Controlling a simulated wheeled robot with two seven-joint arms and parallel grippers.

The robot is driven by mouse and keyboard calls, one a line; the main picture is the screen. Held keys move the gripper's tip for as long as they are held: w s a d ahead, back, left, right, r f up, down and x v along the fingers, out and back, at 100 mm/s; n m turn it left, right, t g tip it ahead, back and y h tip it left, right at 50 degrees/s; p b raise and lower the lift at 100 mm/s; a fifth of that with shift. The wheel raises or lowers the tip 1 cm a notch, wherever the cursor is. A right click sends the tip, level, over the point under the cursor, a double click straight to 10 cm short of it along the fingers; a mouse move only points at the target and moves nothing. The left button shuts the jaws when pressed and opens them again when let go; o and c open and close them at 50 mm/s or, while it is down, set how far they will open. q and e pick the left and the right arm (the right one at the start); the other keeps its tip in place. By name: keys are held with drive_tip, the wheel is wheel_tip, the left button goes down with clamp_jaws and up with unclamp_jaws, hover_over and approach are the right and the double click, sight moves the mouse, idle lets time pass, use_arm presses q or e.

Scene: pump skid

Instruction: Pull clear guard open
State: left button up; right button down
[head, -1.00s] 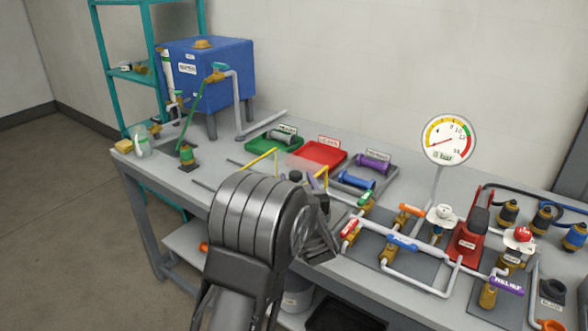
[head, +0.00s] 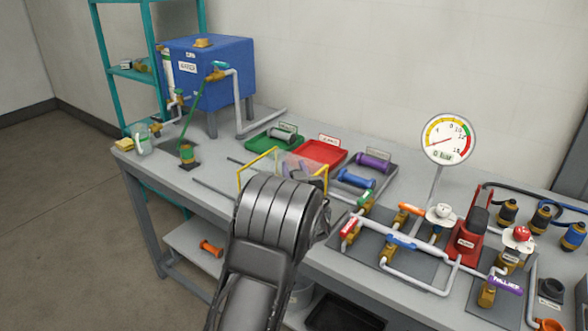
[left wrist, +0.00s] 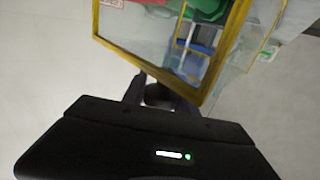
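The clear guard is a see-through panel in a yellow frame. In the head view the clear guard (head: 258,160) stands on the bench, partly hidden behind my left arm. In the left wrist view the clear guard (left wrist: 150,40) fills the upper middle, tilted, with its lower frame edge close to my fingers. A dark round knob (left wrist: 160,92) sits at that edge, between the fingers of my left gripper (left wrist: 158,100). I cannot tell whether the fingers press on it. My right gripper is not in view.
Green (head: 272,140) and red (head: 322,152) trays lie behind the guard. Pipes and valves (head: 400,243), a red pump (head: 465,238) and a gauge (head: 446,140) stand to the right. A blue tank (head: 210,75) stands at the back left. The bench's left front is mostly clear.

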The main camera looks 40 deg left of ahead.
use_arm(q)
clamp_jaws()
idle(0.9)
